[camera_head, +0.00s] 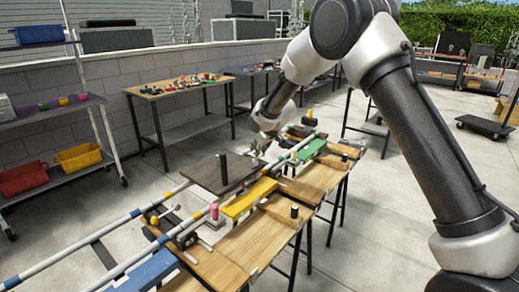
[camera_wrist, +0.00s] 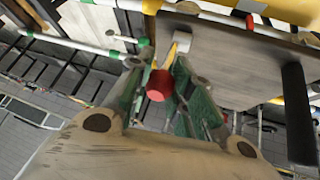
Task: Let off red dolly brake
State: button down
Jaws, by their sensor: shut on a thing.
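A red knob (camera_wrist: 158,86) sits between the green fingers of my gripper (camera_wrist: 155,84) in the wrist view. My gripper is shut on it. A yellow lever (camera_wrist: 173,50) shows just behind the knob and runs toward a pale block (camera_wrist: 195,38) on a grey board. The dolly's board (camera_head: 210,174) spans the rails in the head view and carries an upright black post (camera_head: 223,168). In the wrist view the post (camera_wrist: 297,112) stands to the right. My gripper (camera_head: 259,149) is at the board's far right corner in the head view. The knob is hidden there.
Long white rails (camera_head: 130,262) with coloured bands run over the wooden work tables (camera_head: 258,242). A yellow block (camera_head: 249,199), a green block (camera_head: 311,150) and a pink-topped post (camera_head: 214,211) stand close by. A shelf with bins (camera_head: 78,157) is at the left.

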jog(key=shift+w+a+g+h, duration=0.6)
jog(key=shift+a+g+h, duration=0.2)
jog(key=shift+g+h, duration=0.25)
jog(key=c, duration=1.2)
grip_release()
jog(key=v, duration=1.2)
jog(key=shift+a, duration=0.1)
